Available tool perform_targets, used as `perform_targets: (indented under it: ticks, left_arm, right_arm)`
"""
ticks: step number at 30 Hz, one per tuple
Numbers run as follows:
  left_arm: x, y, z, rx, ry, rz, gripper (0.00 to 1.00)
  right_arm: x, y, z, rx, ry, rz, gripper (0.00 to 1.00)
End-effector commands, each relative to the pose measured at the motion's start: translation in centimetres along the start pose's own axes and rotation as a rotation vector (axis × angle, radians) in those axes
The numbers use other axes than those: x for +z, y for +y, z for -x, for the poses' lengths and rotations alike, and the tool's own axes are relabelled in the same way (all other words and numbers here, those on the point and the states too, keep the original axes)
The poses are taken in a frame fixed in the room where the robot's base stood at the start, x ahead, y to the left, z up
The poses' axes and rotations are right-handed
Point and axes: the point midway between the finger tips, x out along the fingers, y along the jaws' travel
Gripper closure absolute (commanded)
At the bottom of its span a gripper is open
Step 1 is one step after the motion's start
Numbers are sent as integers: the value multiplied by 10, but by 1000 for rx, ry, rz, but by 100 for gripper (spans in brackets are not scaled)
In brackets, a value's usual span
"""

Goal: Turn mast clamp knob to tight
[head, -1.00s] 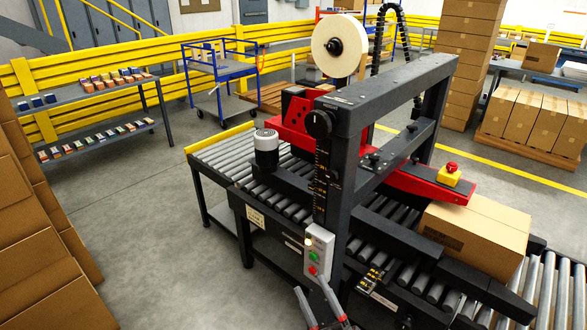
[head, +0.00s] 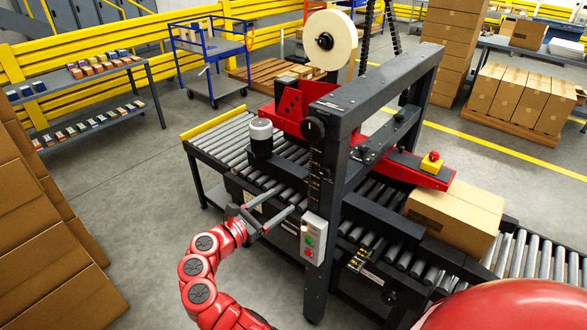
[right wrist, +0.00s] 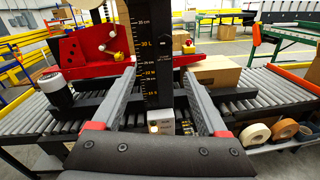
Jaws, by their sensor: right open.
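The mast clamp knob (head: 313,128) is a round black knob near the top of the machine's black mast. The mast carries a scale with yellow marks (head: 315,172), which also shows in the right wrist view (right wrist: 150,45). The knob cannot be made out in the right wrist view. My right gripper (head: 284,199) is open and empty, lower than the knob and to its left in the head view. In the right wrist view its two fingers (right wrist: 158,75) point forward, with the mast showing between them. My left gripper is not in view.
A control box (head: 314,238) with green and red buttons is on the mast just right of my right gripper. A grey and black motor (head: 261,138) stands above the rollers (head: 228,145). A carton (head: 455,222) lies on the conveyor at right. Open floor is at left.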

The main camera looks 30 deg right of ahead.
Motion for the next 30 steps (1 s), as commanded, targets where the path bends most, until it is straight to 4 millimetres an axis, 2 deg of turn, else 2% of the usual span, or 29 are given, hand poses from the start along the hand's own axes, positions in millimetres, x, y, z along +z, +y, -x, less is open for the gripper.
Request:
perform_targets:
  ticks: [1, 4, 7, 21, 25, 30]
  left_arm:
    - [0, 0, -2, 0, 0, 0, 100]
    - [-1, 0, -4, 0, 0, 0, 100]
    - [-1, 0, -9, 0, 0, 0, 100]
    - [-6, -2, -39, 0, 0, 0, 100]
    - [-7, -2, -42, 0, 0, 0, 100]
    - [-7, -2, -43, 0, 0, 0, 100]
  right_arm:
    - [7, -4, 1, -24, -7, 6, 24]
    - [11, -9, -5, -46, -13, 12, 24]
    - [12, -9, -18, -44, -14, 13, 24]
    - [12, -12, -127, -42, -10, 14, 24]
    - [11, -13, -150, -40, -9, 10, 24]
    - [10, -13, -167, -39, -11, 11, 24]
